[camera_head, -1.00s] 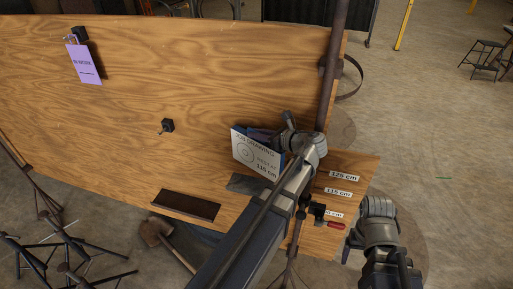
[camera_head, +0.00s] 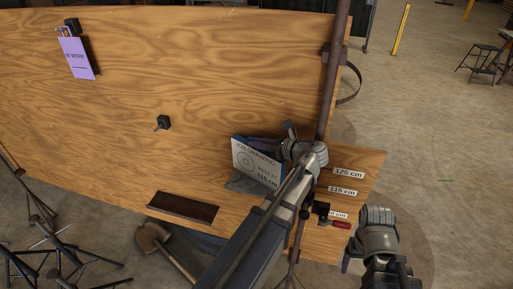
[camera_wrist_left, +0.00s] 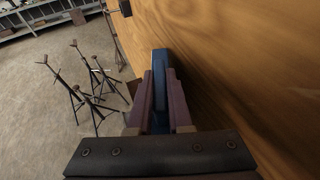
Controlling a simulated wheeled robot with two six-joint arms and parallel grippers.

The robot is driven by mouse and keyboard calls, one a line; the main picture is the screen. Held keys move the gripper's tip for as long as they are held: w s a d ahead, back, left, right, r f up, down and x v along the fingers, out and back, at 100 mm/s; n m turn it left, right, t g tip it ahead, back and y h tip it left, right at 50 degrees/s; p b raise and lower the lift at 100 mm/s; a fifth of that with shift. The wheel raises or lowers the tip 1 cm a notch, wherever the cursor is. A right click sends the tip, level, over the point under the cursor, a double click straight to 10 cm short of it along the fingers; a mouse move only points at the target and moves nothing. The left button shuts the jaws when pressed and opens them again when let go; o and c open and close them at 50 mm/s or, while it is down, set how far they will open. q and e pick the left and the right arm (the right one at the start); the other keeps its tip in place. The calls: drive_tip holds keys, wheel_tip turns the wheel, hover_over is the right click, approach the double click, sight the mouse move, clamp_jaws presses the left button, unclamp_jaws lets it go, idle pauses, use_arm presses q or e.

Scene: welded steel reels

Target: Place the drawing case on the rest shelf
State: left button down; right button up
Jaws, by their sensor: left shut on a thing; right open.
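The drawing case (camera_head: 257,163) is a flat blue case with a white face printed "JOB DRAWING" and "115 cm". My left gripper (camera_head: 287,145) is shut on it and holds it close in front of the wooden board. In the left wrist view the case (camera_wrist_left: 160,78) shows edge-on as a blue strip between the two fingers. A dark brown ledge (camera_head: 183,208) on the lower board, left of and below the case, looks like the rest shelf; nothing lies on it. My right gripper (camera_head: 374,232) is open and empty at the lower right, apart from the board.
The wooden board (camera_head: 230,80) carries a purple tag (camera_head: 77,58) and a black knob (camera_head: 163,122). A grey patch (camera_head: 243,183) lies under the case. Height labels (camera_head: 348,173), a red-handled clamp (camera_head: 335,222) and a brown post (camera_head: 331,80) stand right. A shovel (camera_head: 152,238) leans below.

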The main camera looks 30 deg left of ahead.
use_arm(q)
drive_tip(key=c, duration=0.8)
unclamp_jaws()
drive_tip(key=shift+f, duration=0.1)
drive_tip(key=shift+c, duration=0.2)
drive_tip(key=shift+r, duration=0.3)
drive_tip(key=p+v, duration=0.3)
drive_tip(key=v, duration=0.7)
drive_tip(key=shift+s+d, duration=0.1)
drive_tip(key=shift+d, duration=0.25)
drive_tip(key=shift+s+d+r+p, duration=0.15)
drive_tip(key=shift+d+p, duration=0.2)
drive_tip(key=shift+d, duration=0.3)
